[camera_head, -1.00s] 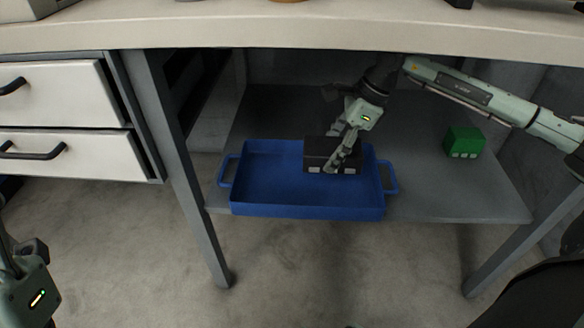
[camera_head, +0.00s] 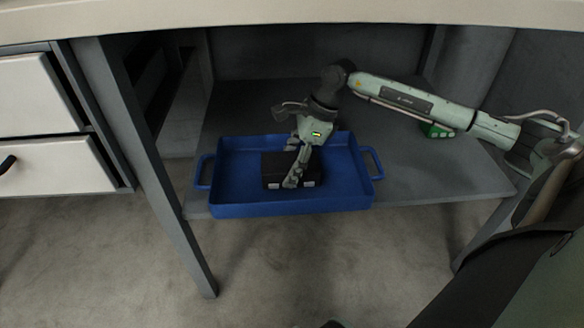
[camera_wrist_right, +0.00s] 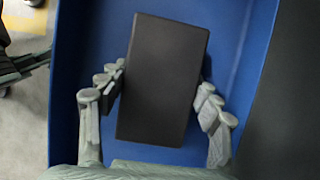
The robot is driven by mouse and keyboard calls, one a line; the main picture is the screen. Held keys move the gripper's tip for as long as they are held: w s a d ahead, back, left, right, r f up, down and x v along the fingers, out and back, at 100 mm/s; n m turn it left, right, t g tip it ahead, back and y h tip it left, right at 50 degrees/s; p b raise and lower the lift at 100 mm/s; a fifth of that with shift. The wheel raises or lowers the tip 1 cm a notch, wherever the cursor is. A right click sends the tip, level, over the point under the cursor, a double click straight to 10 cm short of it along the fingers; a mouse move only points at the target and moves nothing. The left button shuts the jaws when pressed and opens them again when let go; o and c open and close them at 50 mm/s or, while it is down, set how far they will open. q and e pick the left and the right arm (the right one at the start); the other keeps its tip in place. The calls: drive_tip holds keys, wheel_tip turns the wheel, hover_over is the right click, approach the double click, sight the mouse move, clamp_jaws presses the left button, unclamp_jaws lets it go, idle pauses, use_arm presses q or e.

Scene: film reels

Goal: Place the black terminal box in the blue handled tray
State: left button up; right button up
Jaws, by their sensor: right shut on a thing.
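The black terminal box (camera_head: 276,170) is in the middle of the blue handled tray (camera_head: 235,205), within its walls in the head view. My right gripper (camera_head: 292,181) is shut on the box from above. In the right wrist view the fingers press on both long sides of the box (camera_wrist_right: 162,80), with the tray floor (camera_wrist_right: 228,50) behind it. I cannot tell whether the box touches the tray floor. In that view, part of a dark gripper (camera_wrist_right: 22,68) shows at the left edge, probably my left one; its jaw state is unclear. My left gripper is out of the head view.
The tray stands on a grey shelf (camera_head: 410,185) under a pale worktop (camera_head: 300,14). White drawers (camera_head: 65,168) are at the left. The shelf right of the tray has free room.

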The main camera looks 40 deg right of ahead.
drive_tip(key=shift+r, duration=0.1)
drive_tip(key=o, duration=1.8)
